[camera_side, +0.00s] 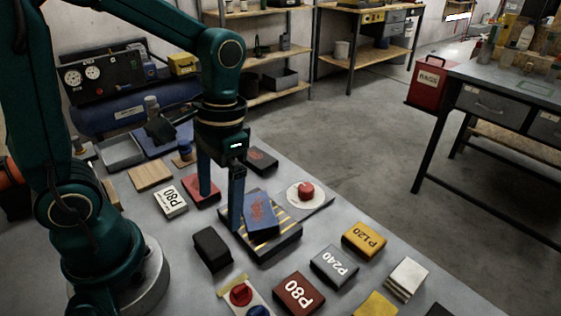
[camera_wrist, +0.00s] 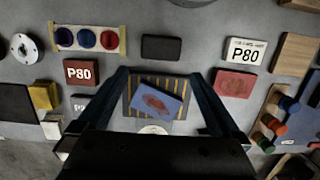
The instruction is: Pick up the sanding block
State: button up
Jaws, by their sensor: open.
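A blue block (camera_side: 262,212) with a reddish worn patch, apparently the sanding block, lies at an angle on a dark pad with yellow stripes (camera_side: 274,243). The block also shows in the wrist view (camera_wrist: 150,104), above the middle of the black gripper body. My gripper (camera_side: 220,213) is open and empty, pointing down. In the wrist view the fingers (camera_wrist: 158,72) spread to either side of the striped pad. I cannot tell whether a finger touches anything.
A red block (camera_side: 205,189) and white P80 block (camera_side: 171,203) lie left of the pad. A black block (camera_side: 212,250) is in front. P240 (camera_side: 334,265), P120 (camera_side: 364,240) and dark red P80 (camera_side: 299,293) blocks lie right. A white disc (camera_side: 300,199) sits behind.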

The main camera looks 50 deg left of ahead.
aim_at(210, 241)
jog(key=f+g, duration=0.1)
jog(key=f, duration=0.1)
jog(key=s+f+g, duration=0.1)
jog(key=f, duration=0.1)
jog(key=shift+g, duration=0.3)
jog(key=shift+x, duration=2.65)
jog(key=c, duration=1.1)
jog(key=shift+c, duration=0.2)
jog(key=shift+r, duration=0.1)
